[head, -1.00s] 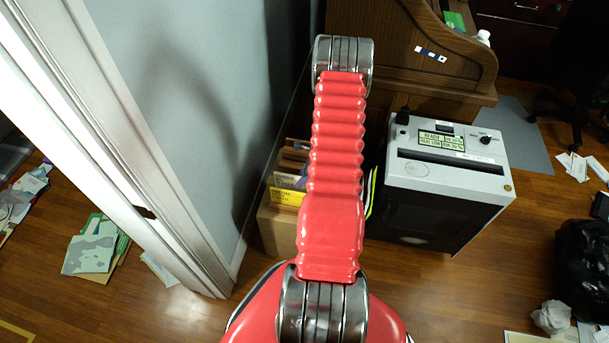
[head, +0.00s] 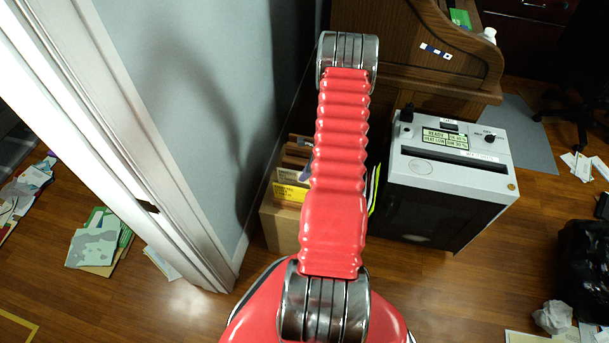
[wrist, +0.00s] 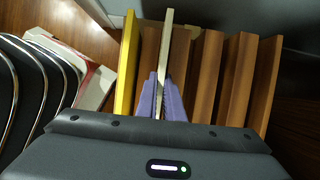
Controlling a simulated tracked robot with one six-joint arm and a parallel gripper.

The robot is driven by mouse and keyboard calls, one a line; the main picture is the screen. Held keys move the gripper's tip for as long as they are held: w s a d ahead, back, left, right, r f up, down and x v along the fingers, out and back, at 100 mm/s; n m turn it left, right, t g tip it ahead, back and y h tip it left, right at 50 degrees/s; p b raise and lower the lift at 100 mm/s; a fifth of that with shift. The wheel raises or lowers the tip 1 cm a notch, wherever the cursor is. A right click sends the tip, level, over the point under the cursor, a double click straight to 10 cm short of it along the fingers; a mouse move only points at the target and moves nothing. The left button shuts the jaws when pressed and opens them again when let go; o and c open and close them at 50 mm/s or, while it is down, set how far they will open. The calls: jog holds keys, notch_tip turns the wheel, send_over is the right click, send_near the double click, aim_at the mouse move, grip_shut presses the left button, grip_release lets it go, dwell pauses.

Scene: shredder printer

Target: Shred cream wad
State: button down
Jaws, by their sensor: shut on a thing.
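In the wrist view, the purple fingertips of my gripper (wrist: 162,97) are shut on a thin, upright cream wad (wrist: 165,42). It stands between a yellow folder (wrist: 145,60) on the left and brown dividers (wrist: 207,75) on the right. I cannot tell whether its lower end touches the box below.
A cardboard box (head: 280,229) of folders stands by the grey wall (head: 215,120). A brown wooden desk (head: 400,45) is behind the shredder. A black bag (head: 585,262) and a crumpled white paper ball (head: 553,317) lie at the right. The wooden floor before the shredder is clear.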

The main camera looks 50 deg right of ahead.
jog(key=shift+r, duration=0.5)
jog(key=shift+w+r, duration=0.1)
jog(key=shift+r, duration=0.45)
notch_tip(320, 180, up, 10)
jog(key=shift+r, duration=0.25)
dwell(0.9)
